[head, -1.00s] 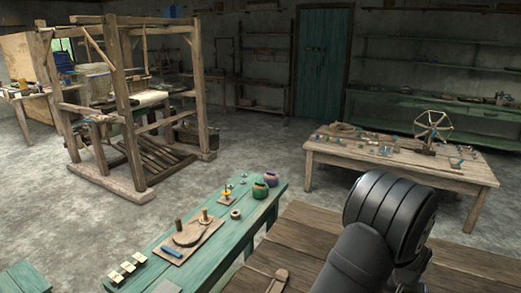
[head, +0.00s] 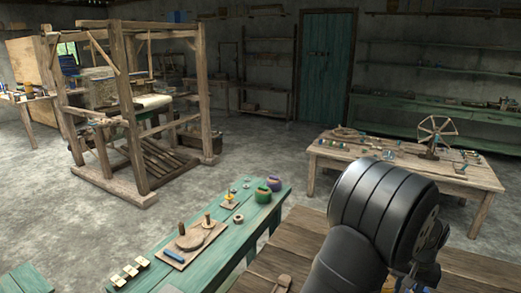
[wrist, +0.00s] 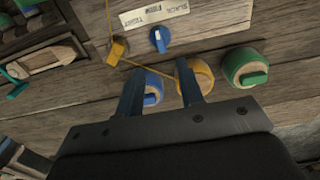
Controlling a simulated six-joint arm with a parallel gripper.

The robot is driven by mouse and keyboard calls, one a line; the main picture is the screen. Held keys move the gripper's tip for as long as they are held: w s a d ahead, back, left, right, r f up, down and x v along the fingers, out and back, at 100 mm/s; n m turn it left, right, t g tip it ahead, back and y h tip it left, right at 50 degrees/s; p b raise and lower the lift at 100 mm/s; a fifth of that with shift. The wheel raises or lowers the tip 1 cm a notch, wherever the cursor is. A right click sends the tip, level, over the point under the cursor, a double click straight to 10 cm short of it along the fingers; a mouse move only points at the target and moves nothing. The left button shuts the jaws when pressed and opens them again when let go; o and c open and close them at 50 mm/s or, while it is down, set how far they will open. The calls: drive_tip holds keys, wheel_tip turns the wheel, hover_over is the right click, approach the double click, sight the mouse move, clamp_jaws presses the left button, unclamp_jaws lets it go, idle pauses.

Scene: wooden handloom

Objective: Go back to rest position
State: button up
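My gripper (wrist: 160,88) shows in the wrist view as two blue fingers, spread apart with nothing held between them. Below them is a plank surface with a round blue piece (wrist: 152,87), a yellow one (wrist: 203,76) and a green one (wrist: 246,68). The right finger overlaps the yellow piece in the picture; I cannot tell whether they touch. In the head view my dark arm fills the lower right, and its fingers are not clearly visible.
In the wrist view a pale label (wrist: 157,12) and a small blue knob (wrist: 158,39) lie farther off. The head view shows a green bench (head: 232,247) with small parts, a wooden table (head: 455,178) with a wheel, and the loom (head: 125,100). Grey floor lies between them.

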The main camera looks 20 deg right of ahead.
wheel_tip(320, 180, up, 7)
wheel_tip(320, 180, down, 17)
drive_tip(key=shift+f, duration=0.1)
drive_tip(key=shift+r+m, duration=0.3)
drive_tip(key=shift+m, duration=0.5)
wheel_tip(320, 180, up, 17)
wheel_tip(320, 180, down, 10)
drive_tip(key=m, duration=0.6)
drive_tip(key=shift+d+r+m, duration=0.1)
drive_tip(key=shift+r+m, duration=0.1)
drive_tip(key=shift+m, duration=0.1)
drive_tip(key=shift+f+m, duration=0.9)
drive_tip(key=shift+f, duration=0.3)
